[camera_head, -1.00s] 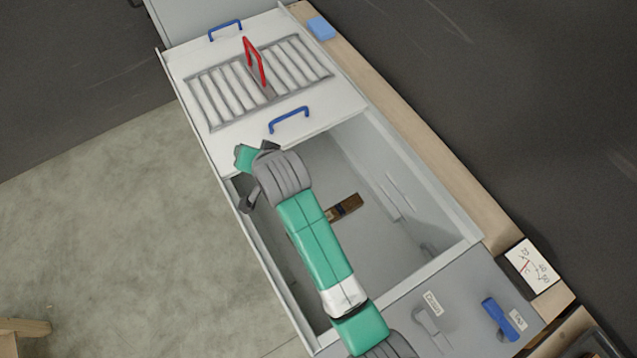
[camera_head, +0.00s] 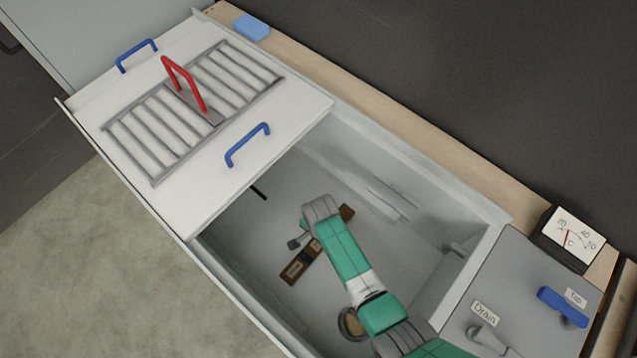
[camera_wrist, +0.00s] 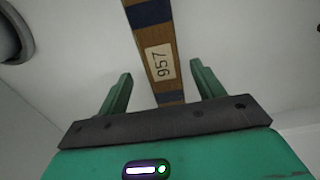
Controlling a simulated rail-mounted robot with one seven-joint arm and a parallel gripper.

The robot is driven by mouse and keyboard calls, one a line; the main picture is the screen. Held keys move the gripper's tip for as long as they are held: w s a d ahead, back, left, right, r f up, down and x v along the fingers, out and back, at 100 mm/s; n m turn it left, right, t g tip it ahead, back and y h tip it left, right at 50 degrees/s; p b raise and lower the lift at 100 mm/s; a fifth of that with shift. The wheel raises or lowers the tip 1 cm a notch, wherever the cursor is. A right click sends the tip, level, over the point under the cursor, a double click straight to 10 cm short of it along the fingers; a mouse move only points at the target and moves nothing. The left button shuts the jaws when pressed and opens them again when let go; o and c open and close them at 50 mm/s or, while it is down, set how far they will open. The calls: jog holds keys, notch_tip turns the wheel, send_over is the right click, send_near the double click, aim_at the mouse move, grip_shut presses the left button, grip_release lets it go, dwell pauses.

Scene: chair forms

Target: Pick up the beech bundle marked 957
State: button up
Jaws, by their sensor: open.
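The beech bundle marked 957 (camera_wrist: 158,60) is a long brown strip with dark bands and a white label in the wrist view. In the head view, the brown bundle (camera_head: 292,271) lies slantwise on the tank floor, its middle partly hidden by my arm. My gripper (camera_wrist: 161,70) is open, with one green finger on each side of the bundle's line in the wrist view. Nothing is held, and I cannot tell how far the fingertips are above the bundle.
The tank's pale walls (camera_head: 455,195) surround the arm. A white lid (camera_head: 215,195) with blue handles and a red-handled rack covers the left part. A round brown-centred fitting (camera_head: 352,322) shows beside my arm. A drain lever (camera_head: 487,338), blue tap (camera_head: 562,306) and dial (camera_head: 570,238) are at right.

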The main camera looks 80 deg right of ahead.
notch_tip(320, 180, down, 4)
jog(key=shift+w+f+b, duration=0.1)
jog(key=shift+w+b, duration=0.05)
jog(key=shift+b, duration=0.6)
jog(key=c, duration=1.3)
jog(key=shift+o, duration=0.2)
notch_tip(320, 180, up, 18)
jog(key=p, duration=0.7)
